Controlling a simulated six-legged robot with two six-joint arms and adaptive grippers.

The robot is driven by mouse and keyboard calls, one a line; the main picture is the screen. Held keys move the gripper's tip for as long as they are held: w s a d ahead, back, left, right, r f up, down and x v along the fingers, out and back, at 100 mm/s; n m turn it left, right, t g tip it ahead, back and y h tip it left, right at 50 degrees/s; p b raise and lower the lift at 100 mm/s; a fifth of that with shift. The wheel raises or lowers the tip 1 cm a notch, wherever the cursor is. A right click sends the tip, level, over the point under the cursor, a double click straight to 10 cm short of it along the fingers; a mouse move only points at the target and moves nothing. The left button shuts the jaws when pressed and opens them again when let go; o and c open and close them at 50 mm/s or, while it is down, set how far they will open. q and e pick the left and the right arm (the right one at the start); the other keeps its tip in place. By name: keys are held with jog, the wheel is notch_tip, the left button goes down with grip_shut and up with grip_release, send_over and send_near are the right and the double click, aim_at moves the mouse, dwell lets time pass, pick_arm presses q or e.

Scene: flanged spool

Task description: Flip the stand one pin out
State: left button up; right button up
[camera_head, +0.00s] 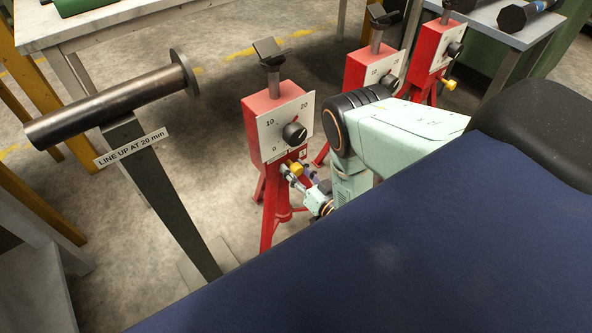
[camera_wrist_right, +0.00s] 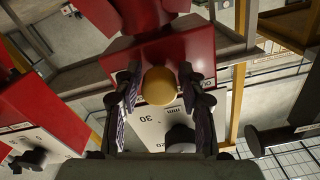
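The nearest red stand (camera_head: 262,140) has a white scale plate (camera_head: 281,123) with a black knob (camera_head: 294,133). Its yellow pin knob (camera_head: 295,169) sticks out low on the front, beside a small "1" tag. My right gripper (camera_head: 302,174) is at this pin, partly hidden by my arm. In the right wrist view, the round yellow pin knob (camera_wrist_right: 159,86) lies between the two dark fingers of the right gripper (camera_wrist_right: 159,82). The fingers are open with a thin gap seen on each side; contact is hard to judge. My left gripper is not in view.
A steel flanged spool (camera_head: 110,105) rests on a dark post labelled "LINE UP AT 20 mm" at left. Two more red stands (camera_head: 362,68) (camera_head: 432,48) stand behind to the right. Tables (camera_head: 110,18) edge the back. A dark blue surface (camera_head: 400,250) fills the front.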

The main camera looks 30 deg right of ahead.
grip_shut()
